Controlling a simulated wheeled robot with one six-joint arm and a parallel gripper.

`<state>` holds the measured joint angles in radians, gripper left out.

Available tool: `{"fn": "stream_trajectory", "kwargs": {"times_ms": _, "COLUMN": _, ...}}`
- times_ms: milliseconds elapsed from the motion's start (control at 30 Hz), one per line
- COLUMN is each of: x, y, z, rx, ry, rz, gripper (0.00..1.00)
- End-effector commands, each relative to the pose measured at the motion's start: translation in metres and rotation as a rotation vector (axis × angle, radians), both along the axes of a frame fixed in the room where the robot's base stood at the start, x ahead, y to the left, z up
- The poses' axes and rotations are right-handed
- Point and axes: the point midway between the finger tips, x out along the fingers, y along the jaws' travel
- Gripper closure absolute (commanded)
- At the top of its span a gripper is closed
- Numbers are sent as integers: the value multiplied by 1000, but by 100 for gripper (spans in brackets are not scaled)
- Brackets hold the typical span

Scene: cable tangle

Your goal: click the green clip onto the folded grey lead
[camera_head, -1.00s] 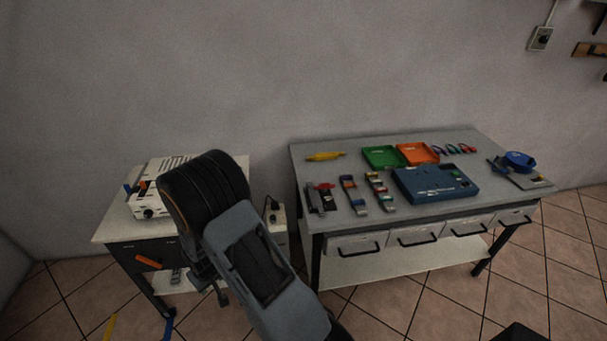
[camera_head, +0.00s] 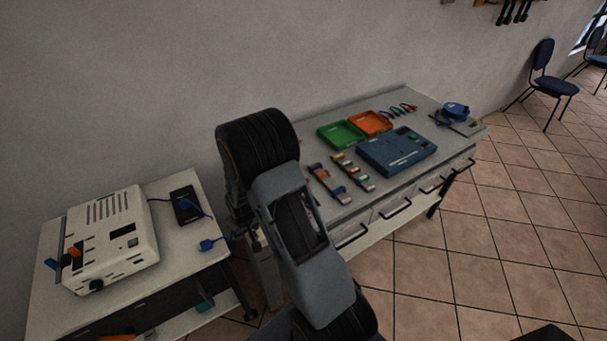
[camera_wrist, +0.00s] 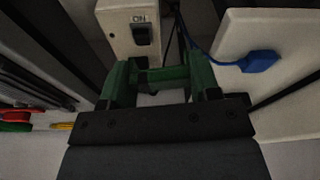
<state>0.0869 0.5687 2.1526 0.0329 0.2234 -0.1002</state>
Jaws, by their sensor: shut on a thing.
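In the wrist view my gripper (camera_wrist: 160,82) shows two dark green fingers. A short green piece (camera_wrist: 165,74) lies between them, which I take to be the green clip; its shape is mostly hidden and dark. The gripper is shut on it, in the air near a pale box with an ON switch (camera_wrist: 140,32). In the head view my arm hides the gripper and the clip. I cannot make out the folded grey lead in either view.
A small table (camera_head: 185,300) at left bears a white machine (camera_head: 108,238), a black box (camera_head: 186,204) and a blue plug (camera_head: 210,244). The workbench (camera_head: 300,205) holds a green tray (camera_head: 340,134), an orange tray (camera_head: 371,122) and a blue case (camera_head: 398,152).

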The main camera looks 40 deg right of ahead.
Motion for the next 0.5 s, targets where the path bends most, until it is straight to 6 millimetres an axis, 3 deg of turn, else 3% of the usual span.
{"fn": "stream_trajectory", "kwargs": {"times_ms": 133, "x": 18, "y": -63, "z": 26, "rx": -4, "ry": 1, "rz": -52, "gripper": 61}}
{"fn": "stream_trajectory", "kwargs": {"times_ms": 300, "x": 23, "y": -132, "z": 49, "rx": -2, "ry": 2, "rz": -94, "gripper": 61}}
{"fn": "stream_trajectory", "kwargs": {"times_ms": 500, "x": 19, "y": -184, "z": 68, "rx": 3, "ry": -1, "rz": -118, "gripper": 61}}
